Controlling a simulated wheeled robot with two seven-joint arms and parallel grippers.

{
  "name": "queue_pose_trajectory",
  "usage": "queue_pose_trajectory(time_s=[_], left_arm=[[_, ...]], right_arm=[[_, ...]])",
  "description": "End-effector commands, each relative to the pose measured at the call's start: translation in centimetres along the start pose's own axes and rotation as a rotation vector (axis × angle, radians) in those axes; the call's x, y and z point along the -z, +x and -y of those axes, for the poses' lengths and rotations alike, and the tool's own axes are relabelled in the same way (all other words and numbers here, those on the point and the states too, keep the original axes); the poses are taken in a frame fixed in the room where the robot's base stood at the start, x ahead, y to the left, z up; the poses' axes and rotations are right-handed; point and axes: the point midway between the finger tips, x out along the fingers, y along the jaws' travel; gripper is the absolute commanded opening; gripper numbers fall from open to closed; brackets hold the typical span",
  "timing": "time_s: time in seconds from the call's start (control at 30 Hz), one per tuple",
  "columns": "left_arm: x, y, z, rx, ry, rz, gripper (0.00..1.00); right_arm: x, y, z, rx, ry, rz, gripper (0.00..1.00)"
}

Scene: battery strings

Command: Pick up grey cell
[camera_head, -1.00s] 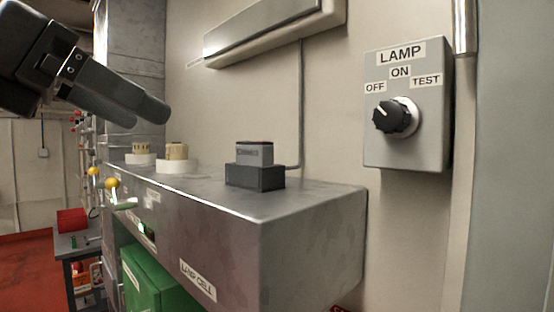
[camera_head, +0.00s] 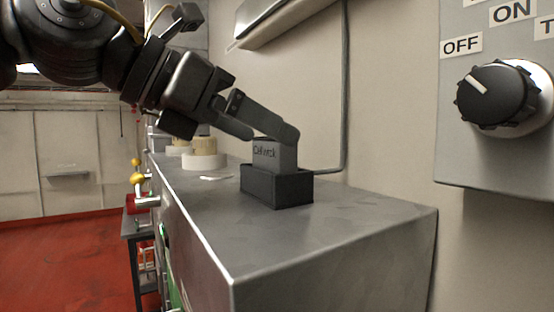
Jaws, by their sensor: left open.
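The grey cell (camera_head: 275,155) stands upright in a dark open-topped holder (camera_head: 278,188) on the metal bench top. Its front face carries printed lettering, and its top is hidden behind my finger. My left gripper (camera_head: 278,136) reaches down from the upper left, with its fingertips at the cell's top. The jaws are open; I cannot tell whether either finger touches the cell. My right gripper is not in view.
The metal bench (camera_head: 330,235) is clear in front of the holder. White round stands with beige pieces (camera_head: 205,152) sit farther back. A grey switch box (camera_head: 500,160) with a black knob (camera_head: 497,95) is on the wall at right. Yellow-knobbed levers (camera_head: 137,178) stick out at the bench's left side.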

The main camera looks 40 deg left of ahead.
Motion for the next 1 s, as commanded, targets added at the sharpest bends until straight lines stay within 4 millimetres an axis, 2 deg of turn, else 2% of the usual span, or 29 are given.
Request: queue_pose_trajectory(time_s=[0.1, 0.2, 0.27, 0.43, 0.6, 0.87, 1.0], left_arm=[[0.1, 0.4, 0.1, 0.000, 0.000, 0.000, 0.89], [0.0, 0.6, 0.1, 0.000, 0.000, 0.000, 0.89], [0.0, 1.0, 0.1, 0.000, 0.001, -0.001, 0.89], [0.2, 3.4, 0.4, 0.001, 0.002, -0.005, 0.89], [0.4, 5.3, 0.3, -0.001, -0.001, -0.001, 0.89], [0.6, 5.6, 0.3, -0.001, -0.001, 0.002, 0.89], [0.6, 5.6, 0.3, -0.001, -0.001, 0.002, 0.72]], right_arm=[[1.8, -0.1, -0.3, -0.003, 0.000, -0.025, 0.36], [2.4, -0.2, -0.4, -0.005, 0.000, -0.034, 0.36], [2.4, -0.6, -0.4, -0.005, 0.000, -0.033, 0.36], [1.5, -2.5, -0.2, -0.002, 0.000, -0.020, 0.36], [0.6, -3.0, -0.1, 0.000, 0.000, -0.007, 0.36], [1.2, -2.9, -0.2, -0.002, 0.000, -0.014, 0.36], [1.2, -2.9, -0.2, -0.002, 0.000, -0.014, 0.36]])
